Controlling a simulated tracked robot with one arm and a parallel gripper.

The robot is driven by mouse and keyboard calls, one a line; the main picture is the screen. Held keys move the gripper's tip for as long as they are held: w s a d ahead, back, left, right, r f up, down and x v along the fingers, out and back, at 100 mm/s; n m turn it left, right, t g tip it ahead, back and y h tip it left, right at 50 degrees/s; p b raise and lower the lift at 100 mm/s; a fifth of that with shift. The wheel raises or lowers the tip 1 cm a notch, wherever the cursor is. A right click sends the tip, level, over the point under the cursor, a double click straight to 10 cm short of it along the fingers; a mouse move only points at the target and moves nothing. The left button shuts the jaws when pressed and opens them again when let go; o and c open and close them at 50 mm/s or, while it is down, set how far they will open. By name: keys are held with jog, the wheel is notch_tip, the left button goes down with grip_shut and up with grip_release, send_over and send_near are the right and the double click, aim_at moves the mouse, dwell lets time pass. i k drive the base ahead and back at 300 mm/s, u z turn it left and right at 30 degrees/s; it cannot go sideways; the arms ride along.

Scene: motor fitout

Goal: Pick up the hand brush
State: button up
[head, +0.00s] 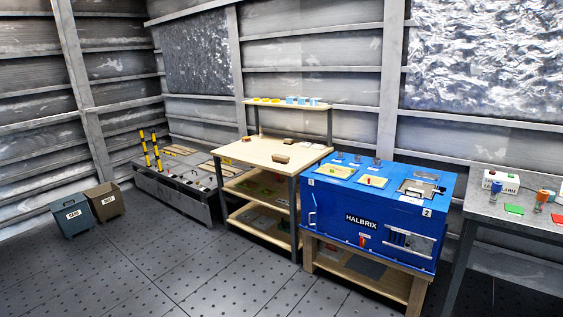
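I cannot make out the hand brush for certain in the head view. Small brown block-like items lie on the wooden workbench (252,152): one near its front right (281,158), one behind it (289,141) and one at the back left (246,139). They are too small to tell whether any is a brush. My gripper is not in view.
A blue HALBRIX machine (335,215) stands right of the workbench. A grey table (480,207) with coloured items is at the far right. A grey low unit (165,190) and two bins (72,216) (105,201) are left. The floor in front is clear.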

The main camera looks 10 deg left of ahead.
aim_at(276, 157)
jog(key=u, duration=0.5)
jog(key=i, duration=1.95)
jog(key=u, duration=0.55)
jog(key=i, duration=1.55)
jog(key=z, duration=0.4)
jog(key=i, duration=1.55)
jog(key=z, duration=0.65)
jog(key=i, duration=0.65)
jog(key=z, duration=0.2)
